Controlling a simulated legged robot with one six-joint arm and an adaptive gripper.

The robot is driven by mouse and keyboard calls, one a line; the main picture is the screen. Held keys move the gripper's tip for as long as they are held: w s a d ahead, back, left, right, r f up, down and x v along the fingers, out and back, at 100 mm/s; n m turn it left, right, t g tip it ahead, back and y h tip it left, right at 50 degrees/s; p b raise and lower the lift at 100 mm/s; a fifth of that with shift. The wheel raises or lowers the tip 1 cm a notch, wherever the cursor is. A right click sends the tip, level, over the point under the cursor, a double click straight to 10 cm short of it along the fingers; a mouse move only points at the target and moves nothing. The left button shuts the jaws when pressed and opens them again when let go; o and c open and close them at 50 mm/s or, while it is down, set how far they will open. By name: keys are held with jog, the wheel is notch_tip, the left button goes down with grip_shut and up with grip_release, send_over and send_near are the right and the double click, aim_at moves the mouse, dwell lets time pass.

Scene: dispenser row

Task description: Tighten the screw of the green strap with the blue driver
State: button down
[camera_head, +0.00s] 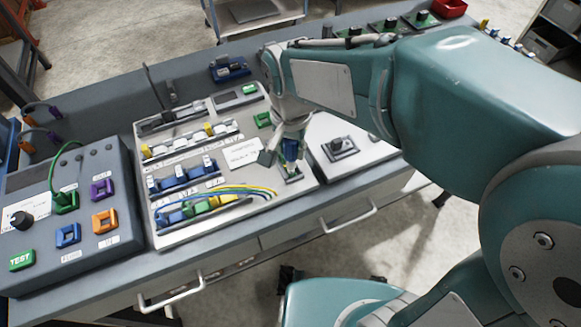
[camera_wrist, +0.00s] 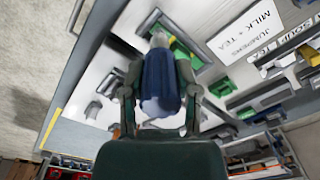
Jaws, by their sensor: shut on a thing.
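The blue driver (camera_head: 290,149) stands roughly upright over the panel, its lower end at a small grey-framed fitting with green in it, the green strap (camera_head: 292,178). In the wrist view the driver's blue handle (camera_wrist: 159,78) lies between the fingers of my gripper (camera_wrist: 158,93), which is shut on it. The green strap (camera_wrist: 181,48) shows partly behind the driver's far end. The screw and the driver's tip are hidden, so I cannot tell whether they touch. My gripper also shows in the head view (camera_head: 291,133).
A white label (camera_head: 243,153) and a green block (camera_head: 262,119) lie close to the driver. Coloured wires (camera_head: 235,190) and switch rows (camera_head: 192,142) fill the panel's left. A grey test box (camera_head: 105,245) stands further left. A second plate (camera_head: 343,145) is on the right.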

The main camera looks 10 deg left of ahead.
jog(key=n, duration=0.6)
jog(key=shift+n, duration=0.4)
jog(key=n, duration=0.7)
jog(key=shift+n, duration=0.3)
jog(key=n, duration=0.2)
jog(key=shift+f+n, duration=0.25)
jog(key=shift+n, duration=0.15)
jog(key=shift+f, duration=0.15)
jog(key=shift+f, duration=0.45)
